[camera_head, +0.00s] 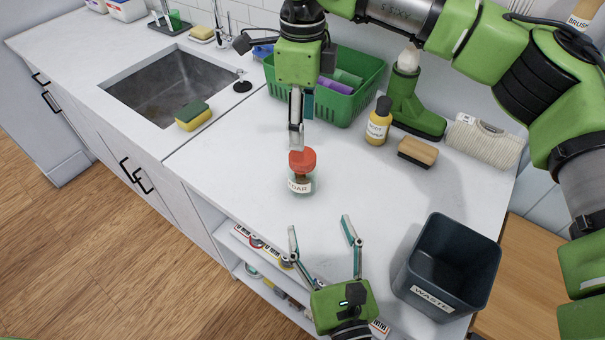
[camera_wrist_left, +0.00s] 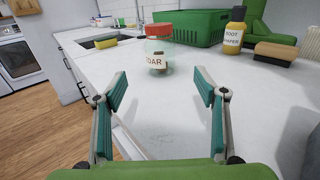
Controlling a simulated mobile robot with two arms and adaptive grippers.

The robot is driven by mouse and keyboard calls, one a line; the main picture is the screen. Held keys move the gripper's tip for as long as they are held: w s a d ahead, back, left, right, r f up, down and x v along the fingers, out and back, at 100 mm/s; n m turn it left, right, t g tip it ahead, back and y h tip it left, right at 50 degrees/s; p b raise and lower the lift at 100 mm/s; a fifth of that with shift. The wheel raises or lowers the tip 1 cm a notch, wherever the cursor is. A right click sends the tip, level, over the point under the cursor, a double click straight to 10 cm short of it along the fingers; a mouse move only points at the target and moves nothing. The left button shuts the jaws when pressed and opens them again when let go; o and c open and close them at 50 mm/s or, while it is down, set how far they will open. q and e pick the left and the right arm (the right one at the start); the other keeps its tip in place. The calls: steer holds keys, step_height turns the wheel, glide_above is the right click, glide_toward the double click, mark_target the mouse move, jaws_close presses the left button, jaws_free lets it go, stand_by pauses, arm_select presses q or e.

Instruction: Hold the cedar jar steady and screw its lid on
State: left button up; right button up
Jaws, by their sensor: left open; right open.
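The cedar jar (camera_head: 300,184) is a small clear glass jar with a pale label, upright on the white counter. Its red lid (camera_head: 302,159) sits on top of the jar; I cannot tell how tightly. In the left wrist view the jar (camera_wrist_left: 156,58) and lid (camera_wrist_left: 158,30) show ahead, between and beyond my fingers. My left gripper (camera_head: 319,224) is open and empty, in front of the jar and apart from it. My right gripper (camera_head: 297,148) points down with open fingers just above and behind the lid; whether it touches the lid is unclear.
A green basket (camera_head: 368,92), a yellow bottle (camera_head: 378,128) and a brush (camera_head: 418,151) stand behind the jar. A dark waste bin (camera_head: 408,270) is at right. The sink (camera_head: 160,95) with a sponge (camera_head: 193,117) is at left. The counter around the jar is clear.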

mark_target(306, 184)
arm_select(q)
steer(key=x, duration=1.4)
steer(key=shift+s+f, duration=0.1)
arm_select(e)
steer(key=shift+w, duration=0.1)
arm_select(q)
jaws_close()
arm_select(e)
steer(key=n, duration=2.2)
steer(key=shift+f, duration=4.05)
